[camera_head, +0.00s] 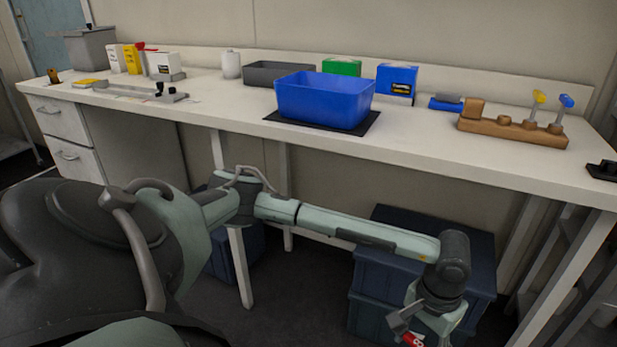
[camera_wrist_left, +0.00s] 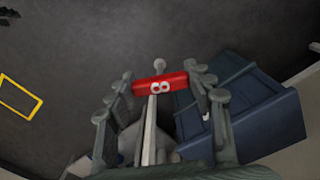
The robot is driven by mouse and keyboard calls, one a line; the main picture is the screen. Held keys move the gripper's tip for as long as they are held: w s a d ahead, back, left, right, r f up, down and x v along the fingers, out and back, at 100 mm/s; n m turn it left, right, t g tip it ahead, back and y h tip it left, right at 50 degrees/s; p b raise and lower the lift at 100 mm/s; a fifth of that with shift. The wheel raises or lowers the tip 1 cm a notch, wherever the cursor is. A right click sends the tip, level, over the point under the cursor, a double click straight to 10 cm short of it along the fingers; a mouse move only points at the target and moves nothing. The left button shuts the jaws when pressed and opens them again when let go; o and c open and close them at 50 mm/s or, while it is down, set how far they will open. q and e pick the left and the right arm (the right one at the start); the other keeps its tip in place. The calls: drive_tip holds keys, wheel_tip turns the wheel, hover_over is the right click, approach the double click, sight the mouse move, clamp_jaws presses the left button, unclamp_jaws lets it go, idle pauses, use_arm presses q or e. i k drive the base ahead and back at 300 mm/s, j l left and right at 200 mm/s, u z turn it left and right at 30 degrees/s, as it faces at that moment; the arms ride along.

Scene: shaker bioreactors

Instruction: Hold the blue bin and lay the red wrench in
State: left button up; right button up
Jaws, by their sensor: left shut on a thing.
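The blue bin (camera_head: 322,100) stands upright on a dark mat (camera_head: 368,125) on the bench in the head view. Its inside is mostly hidden by its front wall. My left gripper (camera_head: 418,322) hangs low in front of the bench, to the right of and below the bin. It is shut on a red piece with a white mark, which looks like part of the red wrench (camera_head: 412,339). In the left wrist view the red wrench (camera_wrist_left: 168,86) lies crosswise between the fingers; the rest of its shape is unclear. My right gripper is not in view.
A grey bin (camera_head: 262,76) stands behind the blue bin, beside a green box (camera_head: 342,67) and a blue box (camera_head: 397,80). A wooden rack (camera_head: 512,128) is at right. Dark blue crates (camera_head: 480,250) stand under the bench near my left gripper.

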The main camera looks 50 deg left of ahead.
sight(330, 126)
drive_tip(key=k+j+u, duration=0.1)
drive_tip(key=j, duration=0.5)
drive_tip(key=k+j+u, duration=0.1)
drive_tip(key=j, duration=0.55)
drive_tip(key=k+j+u, duration=0.1)
drive_tip(key=j, duration=0.55)
